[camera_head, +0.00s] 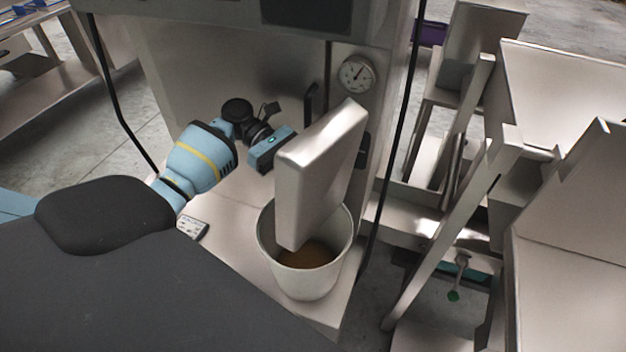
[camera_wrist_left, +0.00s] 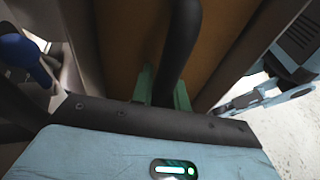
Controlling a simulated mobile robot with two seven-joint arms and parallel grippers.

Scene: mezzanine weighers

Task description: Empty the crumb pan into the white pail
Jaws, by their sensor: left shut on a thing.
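The crumb pan (camera_head: 318,168) is a pale metal pan, turned steeply on its side over the white pail (camera_head: 307,280). Its lower corner reaches the pail's mouth; I cannot tell if they touch. Brown crumbs (camera_head: 308,255) lie inside the pail. My left gripper (camera_head: 278,148) is behind the pan's left side, its fingertips hidden there. In the left wrist view its green fingers (camera_wrist_left: 163,90) are shut around the pan's dark handle (camera_wrist_left: 180,45). A brown surface (camera_wrist_left: 125,45) fills the space behind the handle; I cannot tell whether it is crumbs.
The pail stands on a pale metal ledge (camera_head: 240,240) before a machine with a round gauge (camera_head: 356,74). A small labelled box (camera_head: 193,228) lies on the ledge at left. Black cables hang on both sides. Metal frames and chutes (camera_head: 565,95) crowd the right.

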